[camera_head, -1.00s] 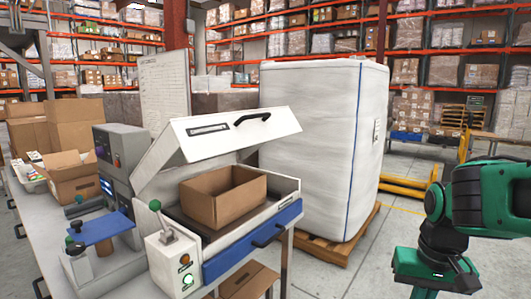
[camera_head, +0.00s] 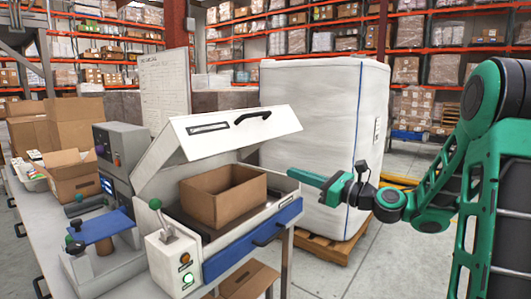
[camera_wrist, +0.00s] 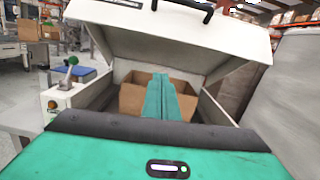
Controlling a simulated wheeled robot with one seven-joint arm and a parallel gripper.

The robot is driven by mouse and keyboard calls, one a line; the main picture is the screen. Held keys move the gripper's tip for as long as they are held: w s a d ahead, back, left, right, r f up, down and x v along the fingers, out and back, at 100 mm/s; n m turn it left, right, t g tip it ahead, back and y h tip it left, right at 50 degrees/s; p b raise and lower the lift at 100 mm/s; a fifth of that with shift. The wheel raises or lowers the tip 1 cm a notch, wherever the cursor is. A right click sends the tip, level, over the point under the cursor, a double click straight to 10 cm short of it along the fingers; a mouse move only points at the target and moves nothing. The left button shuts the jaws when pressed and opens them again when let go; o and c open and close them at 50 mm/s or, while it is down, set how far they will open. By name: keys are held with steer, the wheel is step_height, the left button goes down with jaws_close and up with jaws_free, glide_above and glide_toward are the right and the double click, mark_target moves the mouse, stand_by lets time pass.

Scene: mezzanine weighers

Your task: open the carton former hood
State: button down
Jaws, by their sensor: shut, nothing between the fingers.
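The carton former hood (camera_head: 230,122) is a white lid with a black handle (camera_head: 252,118) on its upper face. It stands tilted up, hinged at the back of the white machine, with the inside showing. An open brown carton (camera_head: 224,196) sits in the machine under it. My gripper (camera_head: 308,177) is shut and empty, right of the machine's front corner and lower than the hood, apparently not touching it. In the wrist view the shut green fingers (camera_wrist: 168,98) point toward the carton, and the hood (camera_wrist: 165,38) with its handle (camera_wrist: 207,6) is above.
A green-knobbed lever (camera_head: 157,212) stands on the control box at the machine's front left. A blue front panel (camera_head: 252,240) has a black handle. A tall white wrapped pallet load (camera_head: 322,120) stands close behind my gripper. Open cartons (camera_head: 70,178) are at the left.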

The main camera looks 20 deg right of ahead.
steer(key=w+a+r+m, duration=0.1)
steer(key=w+a+r, duration=0.4)
steer(key=w, duration=0.5)
steer(key=shift+a+r+t, duration=0.3)
steer(key=shift+a, duration=0.45)
